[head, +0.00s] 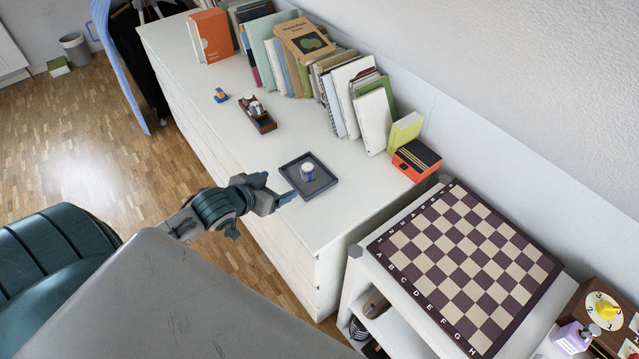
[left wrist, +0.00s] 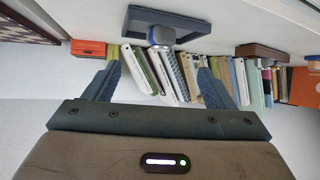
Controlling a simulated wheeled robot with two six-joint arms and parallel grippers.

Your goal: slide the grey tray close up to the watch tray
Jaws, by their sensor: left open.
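The grey tray (head: 323,183) is a shallow dark square on the white cabinet top. A small white and blue jar (head: 307,171) stands in it. The watch tray (head: 266,124) is a narrow brown tray holding watches, farther back with a clear gap between the two trays. In the left wrist view, which looks inverted, the grey tray (left wrist: 191,29) and the watch tray (left wrist: 262,50) both show at the top. My left gripper (head: 275,190) is open and empty at the grey tray's left side, near its edge; I cannot tell whether they touch. My right gripper is out of view.
A row of books (head: 300,60) stands along the wall behind the trays. A small blue and orange object (head: 221,95) lies left of the watch tray. An orange box (head: 416,160) sits at the right. A chessboard (head: 465,262) lies on the neighbouring shelf unit.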

